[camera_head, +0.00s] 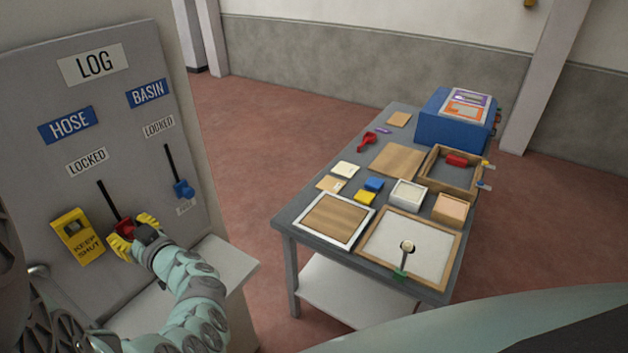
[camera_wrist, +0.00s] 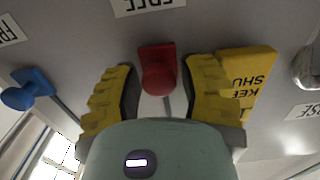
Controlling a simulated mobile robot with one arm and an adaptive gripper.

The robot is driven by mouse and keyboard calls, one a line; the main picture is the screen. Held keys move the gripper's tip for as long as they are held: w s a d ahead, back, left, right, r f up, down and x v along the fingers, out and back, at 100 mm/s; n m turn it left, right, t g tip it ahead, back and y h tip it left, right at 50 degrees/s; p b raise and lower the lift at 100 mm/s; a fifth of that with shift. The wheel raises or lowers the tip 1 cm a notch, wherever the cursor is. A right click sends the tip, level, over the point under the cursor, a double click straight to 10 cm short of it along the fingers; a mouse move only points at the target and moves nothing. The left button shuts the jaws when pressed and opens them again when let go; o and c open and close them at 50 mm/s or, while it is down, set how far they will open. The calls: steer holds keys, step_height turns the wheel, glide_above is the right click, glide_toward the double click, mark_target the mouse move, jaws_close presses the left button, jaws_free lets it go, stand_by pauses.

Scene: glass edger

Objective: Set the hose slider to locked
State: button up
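The hose slider's red knob (camera_head: 124,227) sits at the lower end of its dark slot on the grey panel, below the HOSE sign (camera_head: 68,124) and the upper LOCKED label (camera_head: 88,162). In the wrist view the red knob (camera_wrist: 158,68) is beside a FREE label (camera_wrist: 146,4). My gripper (camera_head: 135,232) is at the knob. In the wrist view my gripper (camera_wrist: 158,88) has its yellow fingers apart on both sides of the knob, with visible gaps. The fingers partly cover the knob in the head view.
A yellow KEEP SHUT tag (camera_head: 78,236) is left of the knob, close behind one finger in the wrist view. The basin slider's blue knob (camera_head: 183,188) is low in its slot at right. A grey table (camera_head: 290,215) with trays and blocks stands further right.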

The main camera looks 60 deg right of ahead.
mark_target(100, 184)
jaws_close()
step_height(100, 184, up, 12)
steer(key=p, duration=0.9)
steer(key=shift+f, duration=0.25)
steer(key=shift+o, duration=2)
jaws_free()
steer(key=s, duration=1.2)
steer(key=shift+d, duration=0.3)
